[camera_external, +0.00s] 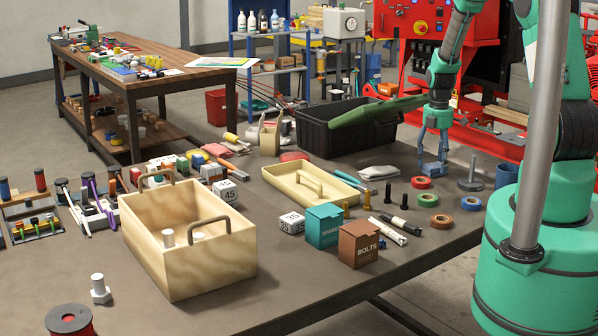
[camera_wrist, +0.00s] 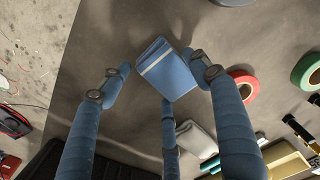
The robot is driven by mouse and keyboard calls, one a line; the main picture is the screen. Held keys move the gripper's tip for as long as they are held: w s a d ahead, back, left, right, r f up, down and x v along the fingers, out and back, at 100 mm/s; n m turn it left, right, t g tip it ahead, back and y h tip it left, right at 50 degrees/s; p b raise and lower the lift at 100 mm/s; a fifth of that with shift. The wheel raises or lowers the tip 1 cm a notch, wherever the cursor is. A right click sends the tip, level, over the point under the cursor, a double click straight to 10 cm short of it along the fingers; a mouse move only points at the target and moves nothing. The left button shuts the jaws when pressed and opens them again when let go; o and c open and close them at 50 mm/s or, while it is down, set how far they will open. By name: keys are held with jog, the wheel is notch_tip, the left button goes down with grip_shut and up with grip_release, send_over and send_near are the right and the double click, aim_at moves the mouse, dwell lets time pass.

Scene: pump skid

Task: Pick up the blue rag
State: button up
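The blue rag (camera_wrist: 173,80) is a small folded blue cloth with pale stripes near one end. In the external view, the rag (camera_external: 432,169) lies near the back right edge of the dark table. My gripper (camera_external: 433,148) points down just above it. In the wrist view, the three blue fingers of my gripper (camera_wrist: 160,78) are spread around the rag. The left finger is clearly apart from it. The right finger overlaps its edge in the picture, and I cannot tell whether it touches. The lower finger ends close to the rag's near edge.
A black bin (camera_external: 318,132) with a green lid stands left of my gripper. A grey folded cloth (camera_external: 379,172), red tape roll (camera_external: 421,182), metal-stemmed stand (camera_external: 471,178) and dark blue cup (camera_external: 507,175) lie around the rag. A wooden tray (camera_external: 290,187) is farther left.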

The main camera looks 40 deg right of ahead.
aim_at(434, 163)
jog(key=c, duration=0.4)
jog(key=shift+r, duration=0.75)
notch_tip(434, 163, up, 2)
jog(key=shift+r, duration=0.25)
jog(key=s+a, duration=0.2)
jog(key=s, duration=0.2)
jog(key=s+a+p, duration=0.1)
jog(key=s+a, duration=0.1)
jog(key=s, duration=0.3)
jog(key=s+a+r, duration=0.1)
jog(key=s+a, duration=0.2)
jog(key=s, duration=0.2)
jog(key=shift+s, duration=0.2)
